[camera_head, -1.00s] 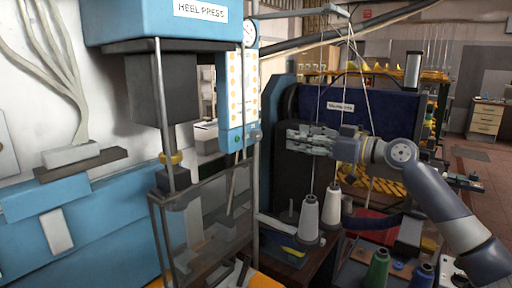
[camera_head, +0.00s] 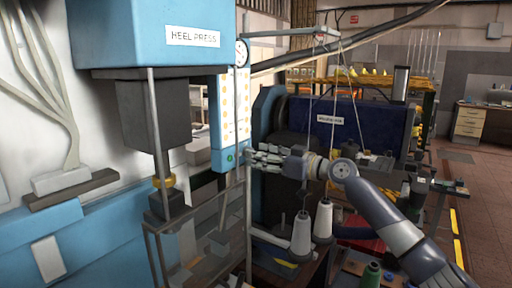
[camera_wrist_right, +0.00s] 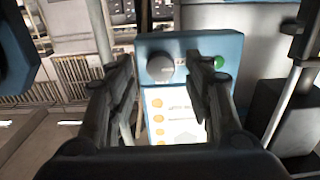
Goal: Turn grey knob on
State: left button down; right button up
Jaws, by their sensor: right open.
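The grey knob (camera_wrist_right: 160,68) is on the blue control panel (camera_wrist_right: 226,48) in the right wrist view. It lies between my open right fingers, farther off, and I see no contact. A green button (camera_wrist_right: 219,62) sits on the panel to the right of the knob, close to the right finger. In the head view my right gripper (camera_head: 254,158) is beside the lower end of the blue panel (camera_head: 217,152), with its fingers pointing left. The knob cannot be made out there. My left gripper is not in view.
The heel press (camera_head: 150,35) stands at the left with a metal guard frame (camera_head: 195,235) below it. White thread cones (camera_head: 302,236) stand under my right arm, and a green spool (camera_head: 371,275) is nearby. Open floor (camera_head: 485,200) lies at the far right.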

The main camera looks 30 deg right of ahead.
jog(key=shift+x, duration=1)
jog(key=shift+s, duration=0.1)
jog(key=c, duration=1)
jog(key=shift+c, duration=0.2)
